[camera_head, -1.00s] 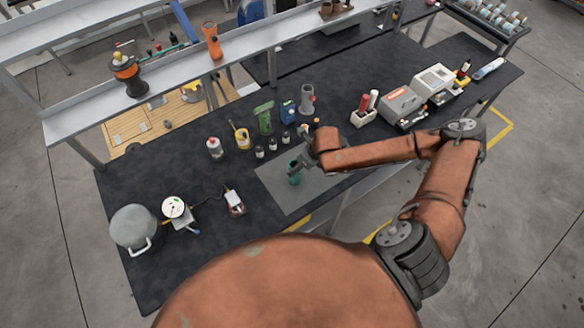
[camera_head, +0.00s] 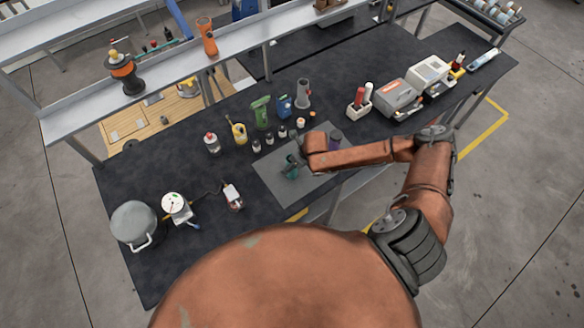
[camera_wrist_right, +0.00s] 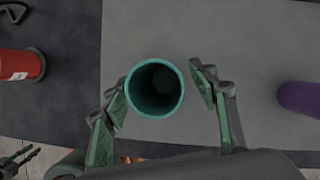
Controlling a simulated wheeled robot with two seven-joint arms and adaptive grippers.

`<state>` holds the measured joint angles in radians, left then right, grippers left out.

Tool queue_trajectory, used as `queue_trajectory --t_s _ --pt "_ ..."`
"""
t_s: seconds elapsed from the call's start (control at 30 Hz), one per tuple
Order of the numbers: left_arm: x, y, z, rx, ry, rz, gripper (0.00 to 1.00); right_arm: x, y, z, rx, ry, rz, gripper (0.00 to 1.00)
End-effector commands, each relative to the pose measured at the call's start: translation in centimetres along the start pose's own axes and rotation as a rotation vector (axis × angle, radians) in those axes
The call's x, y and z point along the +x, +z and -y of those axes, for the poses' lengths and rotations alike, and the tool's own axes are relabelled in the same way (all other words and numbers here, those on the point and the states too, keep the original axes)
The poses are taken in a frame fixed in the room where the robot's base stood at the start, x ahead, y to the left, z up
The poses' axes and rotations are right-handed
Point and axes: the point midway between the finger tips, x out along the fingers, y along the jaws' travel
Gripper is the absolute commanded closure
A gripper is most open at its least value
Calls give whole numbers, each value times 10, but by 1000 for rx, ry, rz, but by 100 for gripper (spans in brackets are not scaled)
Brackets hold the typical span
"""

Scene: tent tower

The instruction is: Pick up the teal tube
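The teal tube (camera_head: 290,172) stands on the grey mat (camera_head: 270,187) in the head view, partly hidden by my right gripper (camera_head: 296,161). In the right wrist view I look down into the open top of the teal tube (camera_wrist_right: 154,89). It lies between the two spread fingers of my right gripper (camera_wrist_right: 163,95). The left finger is very close to its rim; I cannot tell if they touch. A gap shows on the right side. My left gripper is not in the head view; a dark pronged shape at the wrist view's lower left corner may be it.
A purple tube (camera_head: 335,138) stands on the mat to the right, also in the wrist view (camera_wrist_right: 301,99). Small dark bottles (camera_head: 256,145) stand behind the mat. A red and white device (camera_head: 233,196) lies left of it. The table's front edge is close.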

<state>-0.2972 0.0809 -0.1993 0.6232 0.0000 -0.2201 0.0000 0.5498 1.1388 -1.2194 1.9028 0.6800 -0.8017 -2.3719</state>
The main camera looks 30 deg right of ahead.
Motion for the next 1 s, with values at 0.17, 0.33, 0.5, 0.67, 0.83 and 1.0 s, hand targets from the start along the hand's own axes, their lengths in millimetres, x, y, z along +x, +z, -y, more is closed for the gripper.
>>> queue_trajectory --t_s 0.17,0.33,0.5,0.67,0.83,1.0 --pt "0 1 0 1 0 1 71 0 0 0 0 0 0 60" --pt "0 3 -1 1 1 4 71 0 0 0 0 0 0 72" --pt "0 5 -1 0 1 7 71 0 0 0 0 0 0 83" --pt "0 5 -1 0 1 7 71 0 1 0 -1 0 1 93" --pt "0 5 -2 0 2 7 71 0 1 0 0 0 1 93" --pt "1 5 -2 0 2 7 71 -5 4 0 -1 -1 2 93"
